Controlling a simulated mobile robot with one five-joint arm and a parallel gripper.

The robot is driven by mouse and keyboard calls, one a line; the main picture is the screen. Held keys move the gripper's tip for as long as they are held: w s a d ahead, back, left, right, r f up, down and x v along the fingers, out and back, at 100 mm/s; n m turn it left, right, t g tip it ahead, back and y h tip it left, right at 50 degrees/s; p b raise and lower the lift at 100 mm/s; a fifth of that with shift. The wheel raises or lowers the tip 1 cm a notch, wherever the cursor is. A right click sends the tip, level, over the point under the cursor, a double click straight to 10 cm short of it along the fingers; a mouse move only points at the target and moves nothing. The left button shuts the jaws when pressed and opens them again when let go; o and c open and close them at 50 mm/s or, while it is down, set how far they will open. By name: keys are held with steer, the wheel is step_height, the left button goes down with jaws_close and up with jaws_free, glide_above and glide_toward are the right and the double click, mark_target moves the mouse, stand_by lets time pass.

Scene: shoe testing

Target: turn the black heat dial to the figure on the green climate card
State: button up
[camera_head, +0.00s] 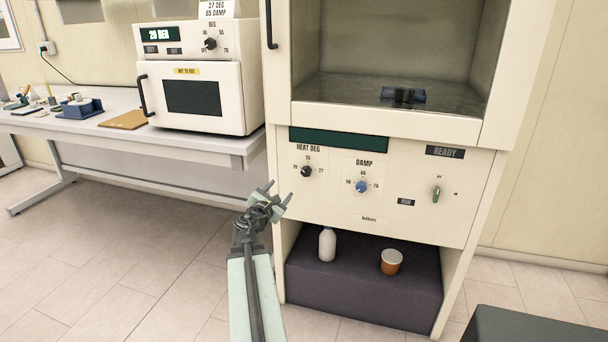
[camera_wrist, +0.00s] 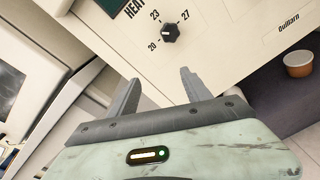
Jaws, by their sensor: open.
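The black heat dial (camera_head: 306,171) is on the cream cabinet's front panel under "HEAT DEG", with 20, 23 and 27 around it. In the wrist view the dial (camera_wrist: 171,33) shows at the top, beyond my fingertips; I cannot tell surely which figure it points to. A pale card (camera_head: 216,9) reading "27 DEG 65 DAMP" stands on the oven at the top; its colour looks white, not green. My gripper (camera_head: 280,191) is open and empty, left of and a little below the dial, apart from it. Its fingers (camera_wrist: 159,76) reach toward the panel.
A white bottle (camera_head: 327,245) and an orange cup (camera_head: 391,262) stand on the dark shelf below. The oven (camera_head: 199,97) has its own black dial (camera_head: 210,44).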

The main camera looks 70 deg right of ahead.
mark_target(305, 172)
steer(key=s+d+n, duration=0.1)
steer(key=d, duration=0.2)
steer(key=s+d+r+n, duration=0.1)
steer(key=s+d, duration=0.1)
steer(key=d, duration=0.2)
steer(key=s+d+r+n+h, duration=0.1)
steer(key=s+d, duration=0.1)
steer(key=d, duration=0.2)
steer(key=shift+d+r+n, duration=0.1)
steer(key=shift+d+n, duration=0.05)
steer(key=shift+n, duration=0.15)
jaws_close()
